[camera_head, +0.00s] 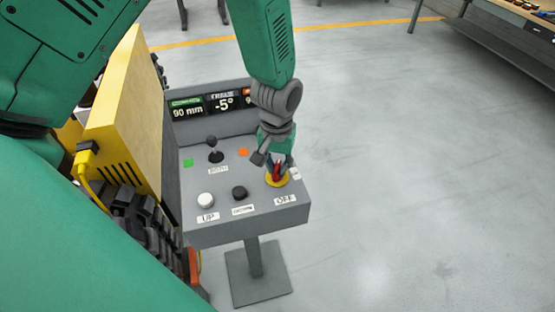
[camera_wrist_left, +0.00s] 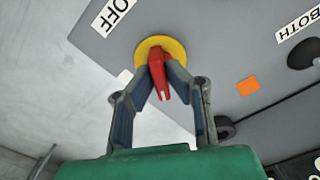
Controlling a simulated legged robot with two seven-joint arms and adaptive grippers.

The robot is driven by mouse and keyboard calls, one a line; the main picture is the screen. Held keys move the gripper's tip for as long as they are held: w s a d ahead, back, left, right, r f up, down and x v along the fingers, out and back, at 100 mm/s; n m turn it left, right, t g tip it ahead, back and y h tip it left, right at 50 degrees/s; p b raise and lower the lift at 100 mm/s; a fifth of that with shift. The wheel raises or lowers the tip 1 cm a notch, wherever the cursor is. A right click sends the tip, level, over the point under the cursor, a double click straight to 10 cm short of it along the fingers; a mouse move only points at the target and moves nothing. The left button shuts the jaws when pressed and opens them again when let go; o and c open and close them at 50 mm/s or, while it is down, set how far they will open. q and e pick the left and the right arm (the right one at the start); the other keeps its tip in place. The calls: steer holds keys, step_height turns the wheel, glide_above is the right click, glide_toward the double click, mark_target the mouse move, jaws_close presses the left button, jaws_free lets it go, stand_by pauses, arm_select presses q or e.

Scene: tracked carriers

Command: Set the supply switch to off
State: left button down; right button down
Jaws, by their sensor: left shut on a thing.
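The supply switch is a red handle (camera_head: 277,172) on a round yellow plate (camera_head: 279,181), at the right of the grey control panel (camera_head: 230,230). An OFF label (camera_head: 285,199) lies in front of the plate; the wrist view shows this label (camera_wrist_left: 112,14) at upper left of the plate. My left gripper (camera_head: 276,163) reaches down to the switch. In the left wrist view, its two fingers (camera_wrist_left: 160,82) close on both sides of the red handle (camera_wrist_left: 159,75). The exact setting of the handle is hard to tell. My right gripper is not in view.
The panel also has a black joystick (camera_head: 214,151), a white UP button (camera_head: 205,200) and a black button (camera_head: 239,192). Its display (camera_head: 222,104) reads 90 mm and -5°. A yellow tracked carrier (camera_head: 130,110) stands at left.

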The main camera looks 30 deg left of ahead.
mark_target(278, 165)
arm_select(q)
steer(key=n+p, duration=0.1)
steer(key=n, duration=0.1)
steer(key=n+p, duration=0.1)
steer(key=n, duration=0.2)
steer(key=shift+w+r+n+p, duration=0.2)
steer(key=shift+w+n+p, duration=0.1)
steer(key=shift+w, duration=0.1)
stand_by(0.4)
steer(key=c, duration=1.6)
jaws_free()
steer(key=shift+s+f, duration=0.1)
steer(key=shift+r, duration=0.5)
step_height(278, 165, up, 11)
